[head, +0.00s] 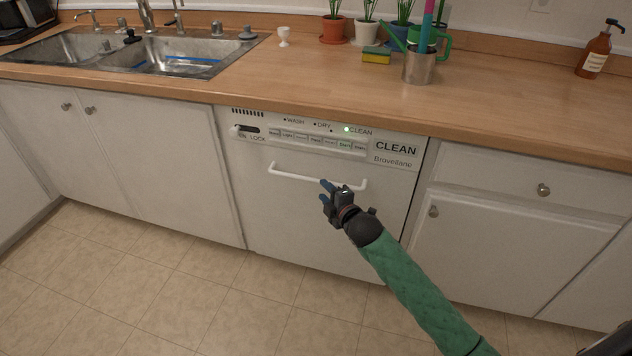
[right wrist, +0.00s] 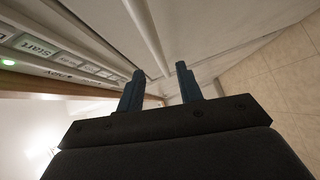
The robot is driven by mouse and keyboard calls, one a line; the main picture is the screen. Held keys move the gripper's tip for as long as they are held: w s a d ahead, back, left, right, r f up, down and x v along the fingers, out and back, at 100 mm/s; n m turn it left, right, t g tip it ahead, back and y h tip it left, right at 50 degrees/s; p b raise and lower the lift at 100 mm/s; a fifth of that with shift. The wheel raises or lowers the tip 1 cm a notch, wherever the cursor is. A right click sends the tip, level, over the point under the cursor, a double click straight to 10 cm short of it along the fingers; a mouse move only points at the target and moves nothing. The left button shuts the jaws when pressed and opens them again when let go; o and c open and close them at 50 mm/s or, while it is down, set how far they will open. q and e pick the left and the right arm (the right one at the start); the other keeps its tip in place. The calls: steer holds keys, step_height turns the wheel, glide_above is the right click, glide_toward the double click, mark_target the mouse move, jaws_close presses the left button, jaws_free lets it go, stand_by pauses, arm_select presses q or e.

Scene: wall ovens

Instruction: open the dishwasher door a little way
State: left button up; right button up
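The white dishwasher door (head: 290,220) stands upright and looks flush with the cabinets beside it. Its white bar handle (head: 295,176) runs across below the control panel. My right gripper (head: 325,190) is at the right half of the handle, with its blue fingers apart. In the right wrist view, the two fingers (right wrist: 160,80) are spread with nothing clamped between them. The handle bar (right wrist: 147,35) runs down toward the gap between the fingertips. I cannot tell whether it lies between them or just beyond. My left gripper is not in view.
A wooden counter (head: 240,85) runs above the dishwasher, with a sink (head: 140,52) at left. White cabinets (head: 510,235) flank the dishwasher. The tiled floor (head: 130,275) in front is clear. A metal cup (head: 418,68), a sponge and potted plants stand on the counter.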

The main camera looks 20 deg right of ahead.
mark_target(314, 179)
steer(key=shift+x, duration=3.7)
steer(key=shift+r, duration=0.1)
jaws_close()
